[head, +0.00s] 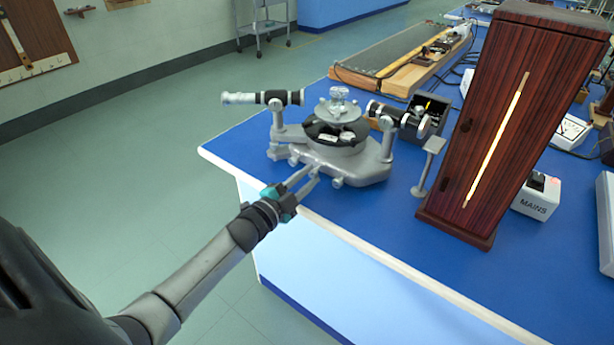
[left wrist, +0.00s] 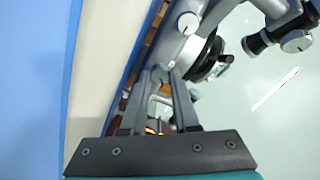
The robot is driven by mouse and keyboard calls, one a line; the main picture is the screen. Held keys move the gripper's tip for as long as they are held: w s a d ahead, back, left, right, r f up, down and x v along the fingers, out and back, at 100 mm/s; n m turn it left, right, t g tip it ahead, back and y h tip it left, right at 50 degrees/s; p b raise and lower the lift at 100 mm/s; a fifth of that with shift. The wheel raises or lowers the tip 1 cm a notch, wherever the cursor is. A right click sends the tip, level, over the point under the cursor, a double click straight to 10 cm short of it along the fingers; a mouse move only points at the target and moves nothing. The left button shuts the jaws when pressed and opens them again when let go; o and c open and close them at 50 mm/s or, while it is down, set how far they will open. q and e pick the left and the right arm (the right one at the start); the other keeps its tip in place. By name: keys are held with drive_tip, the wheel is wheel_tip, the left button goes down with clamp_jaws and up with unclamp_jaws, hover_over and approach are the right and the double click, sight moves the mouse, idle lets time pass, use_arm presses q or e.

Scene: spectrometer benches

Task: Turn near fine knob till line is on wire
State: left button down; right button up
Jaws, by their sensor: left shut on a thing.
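A grey spectrometer (head: 375,168) stands at the near left corner of the blue bench, with a round table on top and a tube on each side. Small pale knobs stick out of its base; one knob (head: 337,182) is just right of my fingertips. My left gripper (head: 311,177) reaches in from the left over the bench edge and is shut on a small knob low on the base, mostly hidden between the fingers. In the left wrist view the two fingers (left wrist: 167,76) point at the grey base (left wrist: 166,48). No line or wire can be made out. My right gripper is not in view.
A tall dark wooden lamp housing (head: 480,165) with a bright slit stands right of the spectrometer. A small stand (head: 429,165) is between them. A white MAINS box (head: 536,197) and a long wooden-edged board (head: 400,60) are farther off. Open floor lies left.

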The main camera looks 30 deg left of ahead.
use_arm(q)
drive_tip(key=shift+m, duration=1.6)
drive_tip(key=shift+r, duration=0.1)
drive_tip(key=c, duration=0.7)
unclamp_jaws()
drive_tip(key=shift+o, duration=0.2)
drive_tip(key=shift+f, duration=0.2)
